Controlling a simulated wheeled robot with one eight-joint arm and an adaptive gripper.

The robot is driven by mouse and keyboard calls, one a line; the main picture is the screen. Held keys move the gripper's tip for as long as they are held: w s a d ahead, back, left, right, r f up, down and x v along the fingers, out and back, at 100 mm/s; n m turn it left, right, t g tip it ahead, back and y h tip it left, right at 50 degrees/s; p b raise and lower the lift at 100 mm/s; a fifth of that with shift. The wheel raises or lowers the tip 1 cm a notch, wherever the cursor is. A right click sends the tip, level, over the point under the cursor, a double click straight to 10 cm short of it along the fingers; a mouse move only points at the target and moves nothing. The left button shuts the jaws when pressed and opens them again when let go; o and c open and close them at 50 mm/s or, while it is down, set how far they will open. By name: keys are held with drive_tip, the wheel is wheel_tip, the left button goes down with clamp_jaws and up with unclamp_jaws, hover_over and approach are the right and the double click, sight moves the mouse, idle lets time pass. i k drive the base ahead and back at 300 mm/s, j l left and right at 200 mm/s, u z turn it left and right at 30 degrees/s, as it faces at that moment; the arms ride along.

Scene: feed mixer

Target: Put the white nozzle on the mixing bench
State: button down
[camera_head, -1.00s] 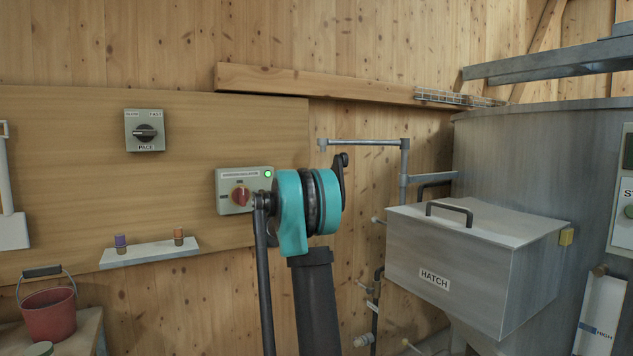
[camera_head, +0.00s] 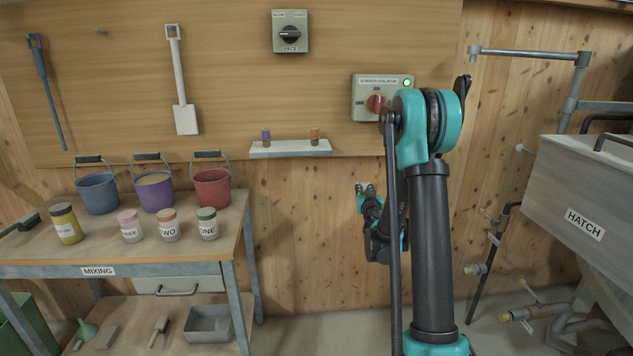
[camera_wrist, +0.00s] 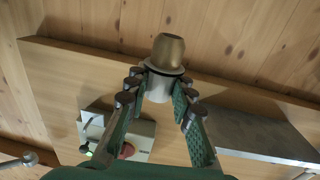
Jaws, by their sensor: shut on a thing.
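My gripper (camera_head: 365,188) is low in front of the wooden wall, right of the bench, partly behind my own arm. In the wrist view my gripper (camera_wrist: 160,85) is shut on a nozzle (camera_wrist: 160,88) with a whitish cylindrical body, a flange and a brass-coloured end. The nozzle points away from the fingers; it is too small to make out in the head view. The mixing bench (camera_head: 200,268) stands at the left, labelled MIXING, apart from my gripper.
On the bench are blue, purple and red buckets (camera_head: 211,189), a yellow jar (camera_head: 66,224) and several smaller jars. The front right of its top is bare. A small shelf (camera_head: 290,149) is above. The hatch box (camera_head: 585,205) and pipes are at the right.

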sight(102, 239)
drive_tip(key=k+j+u, duration=0.2)
drive_tip(key=k, duration=0.45)
drive_tip(key=l+u, duration=0.1)
drive_tip(key=u, duration=2)
drive_tip(key=l+u, duration=0.15)
drive_tip(key=u, duration=0.25)
drive_tip(key=l+u, duration=0.1)
drive_tip(key=u, duration=0.3)
drive_tip(key=l+u, duration=0.1)
drive_tip(key=u, duration=0.3)
drive_tip(key=k+l, duration=0.1)
drive_tip(key=l, duration=0.4)
drive_tip(key=k+l, duration=0.1)
drive_tip(key=l, duration=0.4)
drive_tip(key=k+l, duration=0.1)
drive_tip(key=l, duration=0.35)
drive_tip(key=k+l, duration=0.1)
drive_tip(key=l, duration=0.4)
drive_tip(key=l+u, duration=0.1)
drive_tip(key=l, duration=0.4)
drive_tip(key=k+l, duration=0.2)
drive_tip(key=l, duration=0.3)
